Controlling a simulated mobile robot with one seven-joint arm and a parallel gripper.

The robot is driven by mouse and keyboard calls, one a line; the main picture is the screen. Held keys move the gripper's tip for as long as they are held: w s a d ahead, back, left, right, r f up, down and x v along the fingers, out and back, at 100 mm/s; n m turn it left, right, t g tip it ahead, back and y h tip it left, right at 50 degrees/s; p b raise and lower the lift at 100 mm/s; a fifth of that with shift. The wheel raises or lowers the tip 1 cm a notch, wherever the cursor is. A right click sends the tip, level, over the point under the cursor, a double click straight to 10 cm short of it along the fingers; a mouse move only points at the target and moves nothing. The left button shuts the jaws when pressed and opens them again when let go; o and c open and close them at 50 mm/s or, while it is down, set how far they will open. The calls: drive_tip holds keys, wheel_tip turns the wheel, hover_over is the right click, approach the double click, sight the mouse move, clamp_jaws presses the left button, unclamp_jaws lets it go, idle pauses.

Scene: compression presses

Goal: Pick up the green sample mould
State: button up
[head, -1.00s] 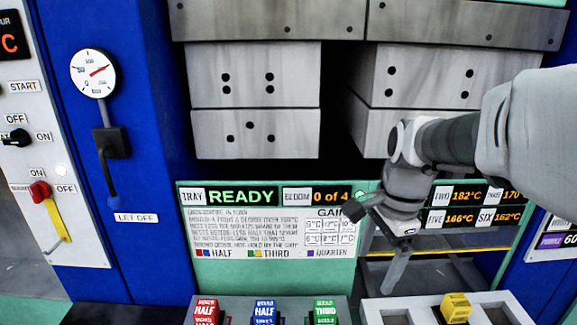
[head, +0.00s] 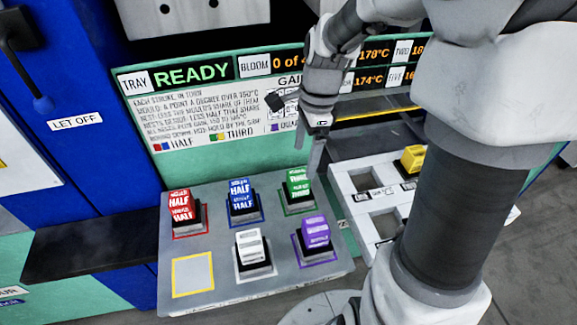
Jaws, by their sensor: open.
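The green sample mould (head: 298,184) sits upright on a grey tray (head: 215,252), in a green-outlined place at the back right. Its label is partly readable and ends in "THIRD". My gripper (head: 308,158) points down just above and beside the green mould, at its upper right in the head view. Its jaws are open with nothing between them. A small gap seems to show between the fingertips and the mould, but the exact depth is hard to tell.
Red (head: 181,207), blue (head: 241,197), white (head: 251,248) and purple (head: 315,233) moulds share the tray. A yellow-outlined place (head: 193,274) is empty. A white rack (head: 360,236) at right holds a yellow mould (head: 412,158). A READY panel (head: 192,76) stands behind.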

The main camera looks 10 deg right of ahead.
sight(300, 174)
drive_tip(key=f, duration=0.3)
drive_tip(key=shift+a+f, duration=0.15)
drive_tip(key=shift+a, duration=0.05)
drive_tip(key=shift+s+a+f+b, duration=0.1)
drive_tip(key=shift+a+f+b, duration=0.15)
drive_tip(key=shift+f, duration=0.6)
drive_tip(key=shift+s+a+f+b, duration=0.1)
drive_tip(key=shift+f+b, duration=0.25)
drive_tip(key=shift+f, duration=0.5)
drive_tip(key=shift+s+a+f+b, duration=0.1)
drive_tip(key=shift+a+f+b, duration=0.15)
drive_tip(key=shift+f, duration=0.6)
clamp_jaws()
